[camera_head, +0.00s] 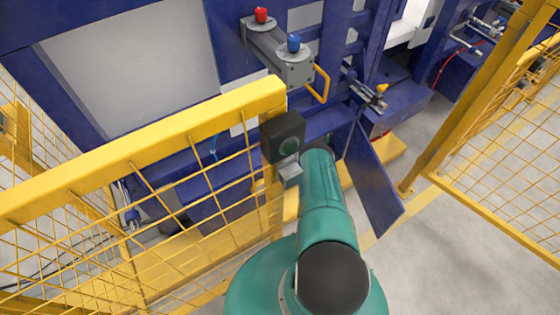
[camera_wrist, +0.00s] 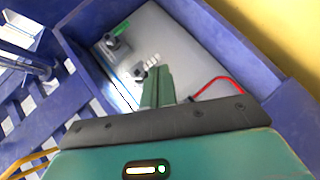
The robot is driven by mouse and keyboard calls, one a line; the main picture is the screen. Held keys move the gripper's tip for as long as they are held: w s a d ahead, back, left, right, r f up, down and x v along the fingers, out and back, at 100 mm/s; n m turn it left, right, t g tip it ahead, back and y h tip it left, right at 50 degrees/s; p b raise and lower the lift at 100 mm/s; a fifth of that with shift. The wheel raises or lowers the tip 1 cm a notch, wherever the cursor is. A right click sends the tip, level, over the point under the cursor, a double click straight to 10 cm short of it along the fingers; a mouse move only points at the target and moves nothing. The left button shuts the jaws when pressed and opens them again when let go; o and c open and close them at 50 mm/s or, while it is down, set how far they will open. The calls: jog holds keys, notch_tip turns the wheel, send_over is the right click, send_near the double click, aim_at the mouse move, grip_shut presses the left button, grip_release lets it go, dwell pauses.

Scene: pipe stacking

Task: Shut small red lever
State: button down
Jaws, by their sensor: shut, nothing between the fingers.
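In the wrist view, my gripper (camera_wrist: 160,74) is shut and empty. Its teal fingers point into a blue-framed box with a pale grey panel (camera_wrist: 185,42). A thin red bent piece (camera_wrist: 212,82) shows right of the fingers, apart from them in the picture; I cannot tell whether it is the small red lever or a cable. A small valve-like fitting with a green lever (camera_wrist: 122,28) is on the panel, up and left of the fingertips. Small light fittings (camera_wrist: 151,63) sit just by the fingertips. In the head view, my fingers are hidden.
A yellow mesh fence (camera_head: 150,135) stands left of and close to my arm. A blue panel (camera_head: 372,185) hangs open at the right. A grey box (camera_head: 280,55) carries a red knob (camera_head: 261,15) and a blue knob (camera_head: 293,42). Another yellow fence (camera_head: 470,95) stands at the right.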

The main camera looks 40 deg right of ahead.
jog(key=w+a+r+n+t+y, duration=0.4)
jog(key=w+a+r+n+t, duration=0.25)
jog(key=a+n, duration=0.2)
jog(key=r+x, duration=0.1)
jog(key=x, duration=0.8)
jog(key=shift+w+f+t, duration=0.3)
jog(key=shift+f+t, duration=0.1)
jog(key=shift+t, duration=0.05)
jog(key=shift+a+m, duration=0.15)
jog(key=shift+m, duration=0.4)
